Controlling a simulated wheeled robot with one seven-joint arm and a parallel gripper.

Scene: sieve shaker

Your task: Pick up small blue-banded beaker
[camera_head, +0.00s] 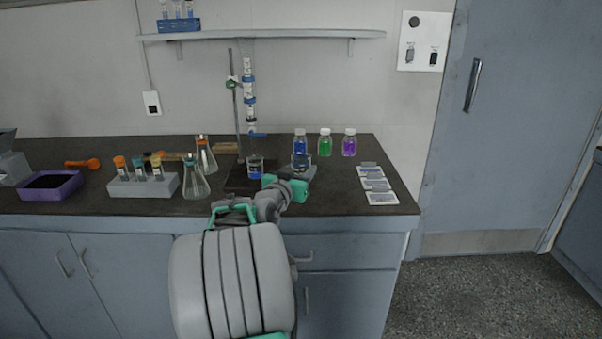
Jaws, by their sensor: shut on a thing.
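The stand (236,110) holds a tall glass column left of my gripper. Blue, green (325,145) and purple (349,145) bottles stand behind and right. Flat packets (376,185) lie at right. Flasks (194,180), a vial rack (143,187) and a purple tray (50,187) stand left.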

